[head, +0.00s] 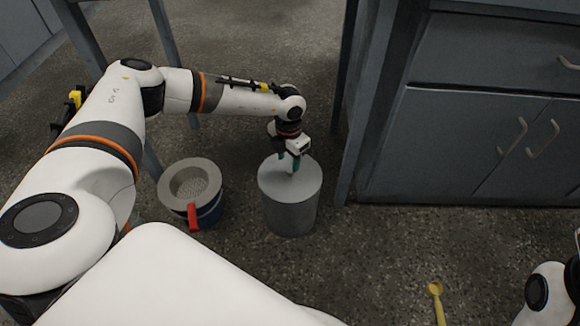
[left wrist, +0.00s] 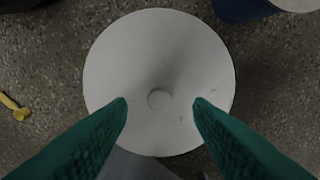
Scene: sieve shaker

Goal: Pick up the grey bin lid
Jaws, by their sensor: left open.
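The grey bin lid (head: 280,178) lies flat on top of a grey cylindrical bin (head: 291,214) on the floor. In the left wrist view the lid (left wrist: 160,55) is a round pale disc with a small round knob (left wrist: 159,98) at its middle. My left gripper (head: 290,167) points down over the lid. Its green fingers (left wrist: 160,103) are open, one on each side of the knob with gaps between. I cannot tell how far above the lid the fingertips are. My right gripper is not in view; only part of my right arm shows at the lower right.
A dark blue bucket (head: 211,214) with a grey round top piece (head: 175,199) and a red handle (head: 193,216) stands left of the bin. Grey cabinets (head: 455,140) and a table leg (head: 352,150) stand to the right. A yellow scoop (head: 436,292) lies on open floor.

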